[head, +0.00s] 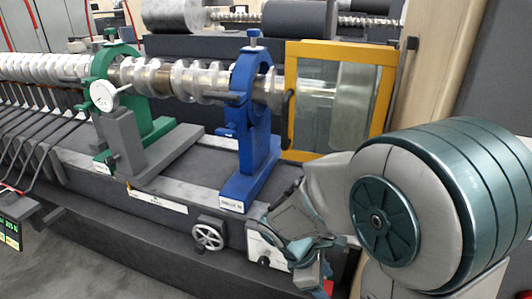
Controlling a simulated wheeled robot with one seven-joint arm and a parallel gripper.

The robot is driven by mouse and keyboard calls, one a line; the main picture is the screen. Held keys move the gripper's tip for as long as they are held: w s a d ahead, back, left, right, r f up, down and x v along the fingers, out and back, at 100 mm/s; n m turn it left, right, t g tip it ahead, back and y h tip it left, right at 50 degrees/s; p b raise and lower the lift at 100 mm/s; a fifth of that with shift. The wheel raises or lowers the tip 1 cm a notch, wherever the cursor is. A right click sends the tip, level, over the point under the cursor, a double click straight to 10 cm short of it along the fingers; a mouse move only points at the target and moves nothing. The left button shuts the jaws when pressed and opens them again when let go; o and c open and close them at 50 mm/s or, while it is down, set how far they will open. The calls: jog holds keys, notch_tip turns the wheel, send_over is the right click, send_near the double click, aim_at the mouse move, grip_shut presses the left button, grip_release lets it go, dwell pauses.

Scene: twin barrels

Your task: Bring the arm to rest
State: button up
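My arm fills the right side of the head view, with a large grey and teal joint in front. It is bent, and its far end reaches down beside the front of the machine bench. My gripper (305,262) seems to be at this lower end, partly hidden by my own arm links. Its fingers cannot be made out, so I cannot tell whether it is open or holds anything. Whether the arm touches the bench is unclear.
A long metal shaft (203,80) runs through a green stand (160,128) and a blue stand (262,148) on the dark bench (120,212). A handwheel (208,236) sits on its front. A yellow-framed panel (291,95) stands behind. Grey floor (70,262) shows at lower left.

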jog(key=s+d+r+m+t+y, duration=0.1)
jog(key=s+r+m+t+y, duration=0.2)
jog(key=r+m, duration=0.7)
jog(key=s+m+y, duration=0.2)
jog(key=m+y, duration=0.1)
jog(key=m, duration=0.3)
jog(key=shift+d+r+t, duration=0.2)
jog(key=shift+d+t, duration=0.2)
